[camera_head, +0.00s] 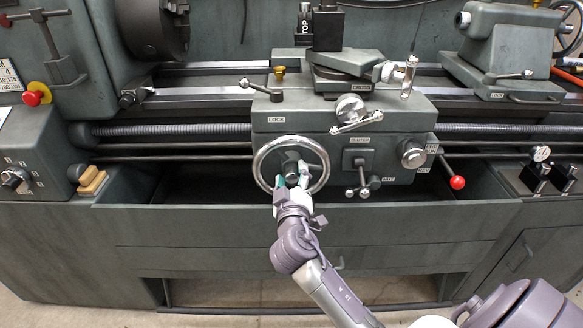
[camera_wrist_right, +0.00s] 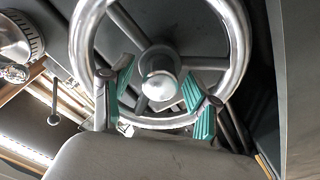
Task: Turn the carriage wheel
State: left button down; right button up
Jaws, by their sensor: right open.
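The carriage wheel (camera_head: 263,149) is a round silver handwheel with a dark hub, on the front of the lathe carriage. It fills the upper middle of the right wrist view (camera_wrist_right: 238,50), with several spokes and a round silver hub. My right gripper (camera_head: 292,180) is in front of the wheel at its lower middle. In the right wrist view the gripper (camera_wrist_right: 158,102) is open, its green-padded fingers apart on either side of the hub. I cannot tell whether the pads touch the wheel. My left gripper is not in view.
Levers (camera_head: 364,190) and a red-knobbed lever (camera_head: 457,182) stick out right of the wheel. A silver knob (camera_head: 412,154) sits on the carriage. A long chip tray (camera_head: 180,190) runs below.

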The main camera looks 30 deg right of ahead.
aim_at(292, 168)
jog(key=shift+x, duration=1.6)
grip_shut()
jog(key=shift+f, duration=0.1)
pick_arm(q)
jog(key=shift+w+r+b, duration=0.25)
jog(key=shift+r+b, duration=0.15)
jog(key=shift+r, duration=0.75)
pick_arm(e)
jog(key=shift+m, duration=0.3)
